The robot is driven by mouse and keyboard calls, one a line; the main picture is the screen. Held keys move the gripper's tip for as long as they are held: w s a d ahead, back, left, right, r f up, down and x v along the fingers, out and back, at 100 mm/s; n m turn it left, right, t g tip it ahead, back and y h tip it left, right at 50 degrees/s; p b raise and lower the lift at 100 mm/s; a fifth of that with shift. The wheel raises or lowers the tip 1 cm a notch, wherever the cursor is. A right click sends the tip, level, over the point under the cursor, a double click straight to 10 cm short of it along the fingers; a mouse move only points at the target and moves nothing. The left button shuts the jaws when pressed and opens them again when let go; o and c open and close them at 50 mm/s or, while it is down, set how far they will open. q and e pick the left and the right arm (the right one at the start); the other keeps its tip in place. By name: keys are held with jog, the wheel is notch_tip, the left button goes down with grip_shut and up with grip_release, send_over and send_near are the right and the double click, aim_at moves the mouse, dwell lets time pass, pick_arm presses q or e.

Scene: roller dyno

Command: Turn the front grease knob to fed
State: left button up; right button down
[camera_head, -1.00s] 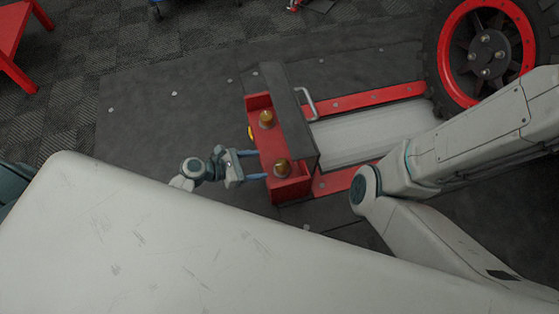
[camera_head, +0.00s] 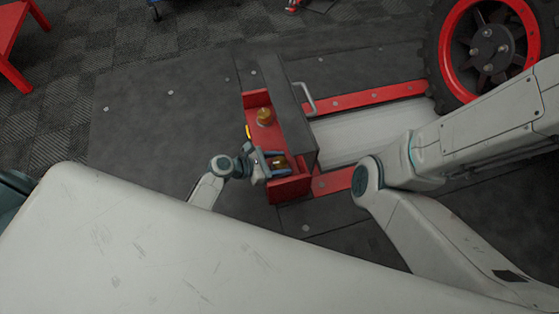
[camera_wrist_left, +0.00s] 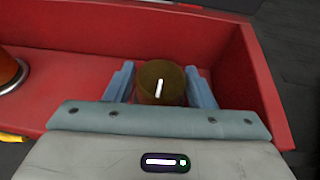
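The red tray (camera_head: 291,188) of the dyno holds two brass-coloured knobs. The knob nearer me (camera_head: 280,161) sits between the fingers of my left gripper (camera_head: 277,164). In the left wrist view this knob (camera_wrist_left: 160,88) has a white line on top, running nearly straight up the picture. The blue-grey fingers (camera_wrist_left: 162,90) stand on both sides of it, open, with narrow gaps showing. The other knob (camera_head: 265,117) stands free farther back; its edge shows in the left wrist view (camera_wrist_left: 10,72). My right arm shows, but its gripper is out of view.
A dark upright panel with a metal handle (camera_head: 307,97) stands just right of the knobs. The tray's red walls (camera_wrist_left: 262,85) rise close around the nearer knob. A light roller bed between red rails (camera_head: 372,98) and a black tyre with a red rim lie right.

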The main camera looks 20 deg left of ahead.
pick_arm(q)
jog(key=c, duration=0.6)
jog(key=shift+o, duration=0.2)
